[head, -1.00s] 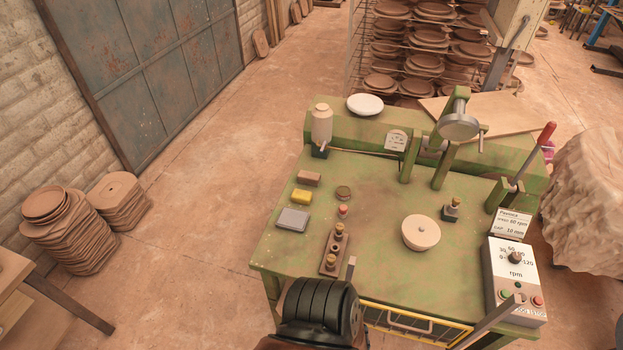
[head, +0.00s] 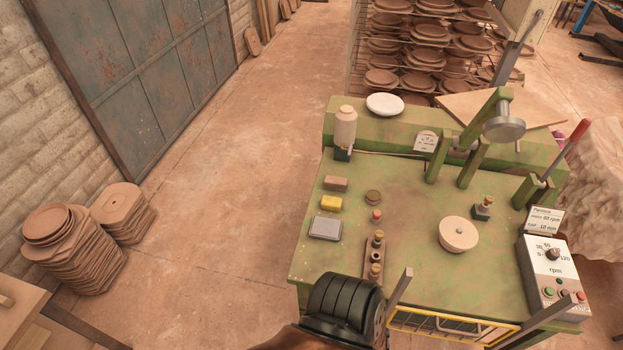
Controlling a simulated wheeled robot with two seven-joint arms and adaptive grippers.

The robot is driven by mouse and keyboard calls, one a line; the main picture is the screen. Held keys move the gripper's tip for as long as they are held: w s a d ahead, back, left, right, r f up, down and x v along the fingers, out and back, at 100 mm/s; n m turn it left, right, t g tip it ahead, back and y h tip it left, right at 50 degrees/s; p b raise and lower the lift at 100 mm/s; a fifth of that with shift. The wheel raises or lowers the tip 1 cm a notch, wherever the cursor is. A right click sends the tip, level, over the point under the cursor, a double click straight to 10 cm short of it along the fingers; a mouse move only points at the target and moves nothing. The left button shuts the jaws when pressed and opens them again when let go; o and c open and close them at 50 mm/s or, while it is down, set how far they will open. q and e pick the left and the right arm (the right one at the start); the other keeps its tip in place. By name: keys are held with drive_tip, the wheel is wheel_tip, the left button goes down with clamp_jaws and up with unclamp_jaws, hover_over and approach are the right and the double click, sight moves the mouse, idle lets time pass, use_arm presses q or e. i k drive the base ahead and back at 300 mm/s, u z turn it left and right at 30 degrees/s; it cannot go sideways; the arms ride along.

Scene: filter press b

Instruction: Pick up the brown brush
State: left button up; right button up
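The brown brush appears to be the small brown block (head: 336,183) lying on the left part of the green table (head: 410,255), just behind a yellow sponge-like block (head: 331,203). Bristles cannot be made out at this size. Nothing touches or covers it. Neither of my grippers can be made out in the head view, so nothing is seen holding the brush.
A black ribbed part (head: 345,305) covers the front-left edge.

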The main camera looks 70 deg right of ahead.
sight(331, 183)
drive_tip(key=i, duration=1)
drive_tip(key=z, duration=1.45)
drive_tip(key=i, duration=1.55)
drive_tip(key=z, duration=1.55)
